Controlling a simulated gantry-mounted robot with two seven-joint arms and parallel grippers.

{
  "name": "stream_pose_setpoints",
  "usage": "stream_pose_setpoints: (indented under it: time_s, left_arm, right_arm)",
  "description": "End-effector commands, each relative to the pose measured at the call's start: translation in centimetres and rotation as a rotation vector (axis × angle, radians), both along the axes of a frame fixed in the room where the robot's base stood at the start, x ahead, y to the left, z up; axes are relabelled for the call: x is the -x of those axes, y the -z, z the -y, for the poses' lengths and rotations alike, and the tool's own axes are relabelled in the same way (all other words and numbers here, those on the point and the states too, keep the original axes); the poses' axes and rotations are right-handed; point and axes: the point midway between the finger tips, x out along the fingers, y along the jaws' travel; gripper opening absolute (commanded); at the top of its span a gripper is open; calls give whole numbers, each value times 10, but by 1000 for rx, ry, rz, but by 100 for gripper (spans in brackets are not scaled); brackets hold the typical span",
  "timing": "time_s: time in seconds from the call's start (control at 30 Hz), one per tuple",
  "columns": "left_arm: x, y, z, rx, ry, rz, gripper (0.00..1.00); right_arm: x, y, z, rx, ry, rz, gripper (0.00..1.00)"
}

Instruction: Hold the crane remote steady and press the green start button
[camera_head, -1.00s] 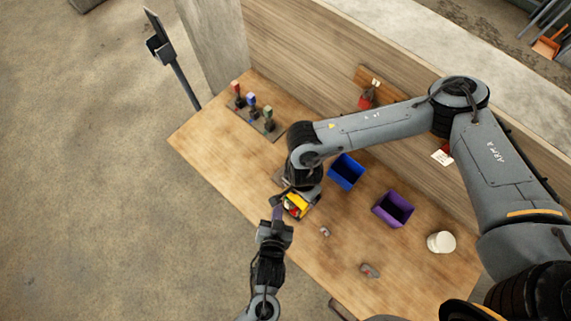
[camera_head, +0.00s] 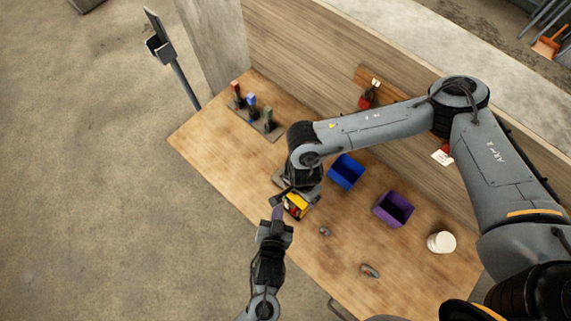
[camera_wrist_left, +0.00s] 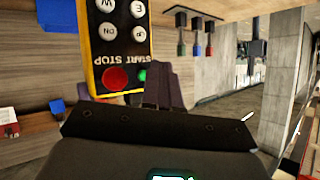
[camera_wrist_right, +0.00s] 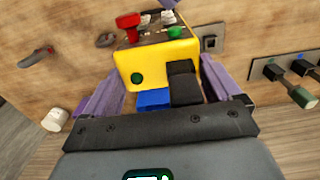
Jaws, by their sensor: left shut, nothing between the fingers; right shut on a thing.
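The yellow crane remote (camera_head: 298,202) is held above the bench front by my right gripper (camera_wrist_right: 158,65). Its purple fingers are shut on the yellow body on either side. In the left wrist view the remote's face (camera_wrist_left: 120,52) appears upside down, with white buttons, a red stop button (camera_wrist_left: 115,78) and the green start button (camera_wrist_left: 142,75). My left gripper (camera_head: 277,212) is shut and empty. Its fingertips (camera_wrist_left: 160,72) are right beside the green button and partly overlap it in view; I cannot tell whether they touch it.
A blue bin (camera_head: 347,172), a purple bin (camera_head: 393,208) and a white cup (camera_head: 441,242) stand on the bench (camera_head: 222,150). A rack with red, blue and green handles (camera_head: 252,106) is at the left. Two small grey items, one of them a shackle (camera_head: 369,271), lie near the front edge.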

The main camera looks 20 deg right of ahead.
Motion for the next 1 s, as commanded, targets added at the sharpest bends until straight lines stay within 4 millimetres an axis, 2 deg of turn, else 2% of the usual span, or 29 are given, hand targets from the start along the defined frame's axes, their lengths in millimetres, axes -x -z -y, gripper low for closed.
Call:
stream_pose_setpoints:
  time_s: [1.0]
  left_arm:
    - [-4,0,8,0,0,0,0]
  right_arm:
    - [-1,-1,0,-1,0,2,36]
